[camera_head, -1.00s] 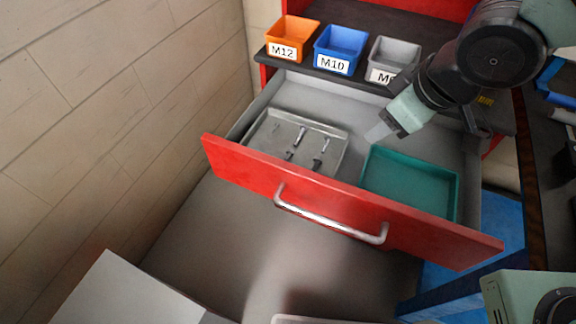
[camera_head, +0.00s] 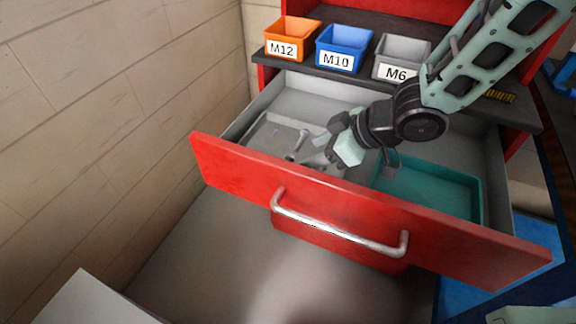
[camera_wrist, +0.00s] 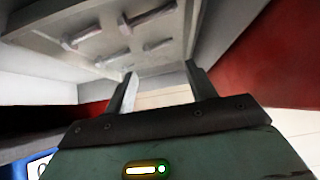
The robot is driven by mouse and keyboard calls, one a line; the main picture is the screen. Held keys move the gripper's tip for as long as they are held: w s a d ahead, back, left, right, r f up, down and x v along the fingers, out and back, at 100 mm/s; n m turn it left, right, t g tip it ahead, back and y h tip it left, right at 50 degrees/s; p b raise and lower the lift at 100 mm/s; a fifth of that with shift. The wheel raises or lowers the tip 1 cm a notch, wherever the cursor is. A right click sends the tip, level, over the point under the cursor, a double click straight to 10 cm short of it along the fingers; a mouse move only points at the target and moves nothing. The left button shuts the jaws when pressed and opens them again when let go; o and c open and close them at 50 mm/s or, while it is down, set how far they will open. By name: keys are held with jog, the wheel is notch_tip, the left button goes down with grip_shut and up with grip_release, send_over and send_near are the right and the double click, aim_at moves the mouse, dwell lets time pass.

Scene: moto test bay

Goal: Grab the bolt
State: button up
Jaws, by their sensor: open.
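A grey metal bolt (camera_head: 301,139) lies in a shallow grey metal tray (camera_head: 262,128) inside the open red drawer. In the wrist view, bolts (camera_wrist: 92,31) and (camera_wrist: 150,16) show in the tray (camera_wrist: 50,52), with similar fainter shapes below them that may be reflections. My gripper (camera_head: 322,158) is over the tray's right part, beside the bolt, and partly hides that area. In the wrist view my gripper (camera_wrist: 163,77) has its two fingers apart with nothing between them. The bolts lie beyond the fingertips.
The red drawer front (camera_head: 370,215) with its metal handle stands close in front of my gripper. A green tray (camera_head: 450,190) fills the drawer's right side. Orange M12 (camera_head: 290,42), blue M10 (camera_head: 340,48) and grey M6 (camera_head: 402,58) bins stand on the shelf behind.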

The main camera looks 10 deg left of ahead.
jog(key=x, duration=0.8)
jog(key=shift+w+a+f, duration=0.1)
jog(key=shift+a+f, duration=0.05)
jog(key=c, duration=0.6)
